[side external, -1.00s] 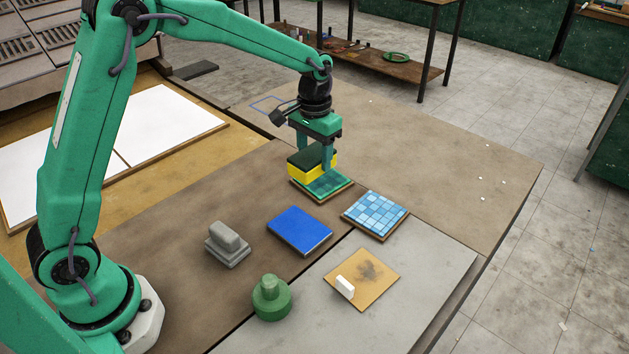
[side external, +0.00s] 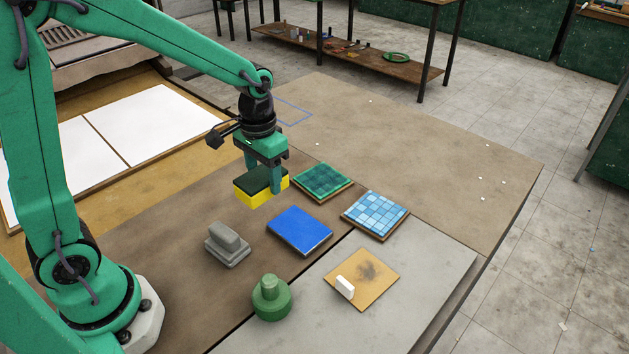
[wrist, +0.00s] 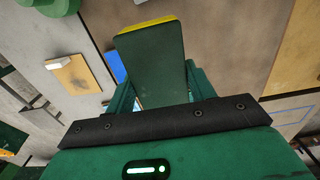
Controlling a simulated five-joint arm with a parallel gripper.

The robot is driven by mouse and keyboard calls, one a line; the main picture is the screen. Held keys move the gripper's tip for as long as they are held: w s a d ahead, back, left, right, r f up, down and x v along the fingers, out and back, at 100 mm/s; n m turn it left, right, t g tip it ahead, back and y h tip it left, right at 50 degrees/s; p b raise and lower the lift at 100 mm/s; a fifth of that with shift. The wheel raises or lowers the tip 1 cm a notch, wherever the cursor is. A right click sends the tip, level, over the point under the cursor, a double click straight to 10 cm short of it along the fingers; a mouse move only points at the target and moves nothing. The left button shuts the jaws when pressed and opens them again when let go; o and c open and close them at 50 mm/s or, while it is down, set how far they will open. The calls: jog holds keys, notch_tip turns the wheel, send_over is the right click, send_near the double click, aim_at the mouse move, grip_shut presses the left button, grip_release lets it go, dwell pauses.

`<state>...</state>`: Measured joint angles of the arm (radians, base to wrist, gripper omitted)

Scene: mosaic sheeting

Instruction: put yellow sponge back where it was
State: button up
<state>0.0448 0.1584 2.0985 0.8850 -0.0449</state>
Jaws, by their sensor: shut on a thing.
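The yellow sponge (side external: 254,198), with a dark green top layer, is between the fingers of my gripper (side external: 264,178) in the side view. My gripper is shut on it and seems to hold it above the brown table, left of the green tile panel; the exact gap beneath cannot be told. In the wrist view the sponge (wrist: 150,58) shows its dark green face and a yellow edge between my fingers (wrist: 155,85). A blue outlined rectangle (side external: 308,113) is marked on the table behind my gripper, partly hidden by it.
The green tile panel (side external: 322,181), blue block (side external: 300,229) and light blue tile panel (side external: 375,214) lie to the right. A grey stepped block (side external: 228,244), green round knobbed piece (side external: 271,299) and tan board (side external: 370,280) with a white piece stand nearer. The table's far right is mostly clear.

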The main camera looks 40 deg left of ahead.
jog(key=w+a+f, duration=0.1)
jog(key=a+f, duration=0.1)
jog(key=a, duration=0.1)
jog(key=w+a+f, duration=0.1)
jog(key=a+f, duration=0.1)
jog(key=a, duration=0.2)
jog(key=w+a+f, duration=0.1)
jog(key=a+f, duration=0.2)
jog(key=a, duration=0.1)
jog(key=shift+w, duration=0.3)
jog(key=shift+f, duration=0.1)
jog(key=shift+f, duration=1.9)
jog(key=shift+f, duration=0.15)
jog(key=o, duration=0.9)
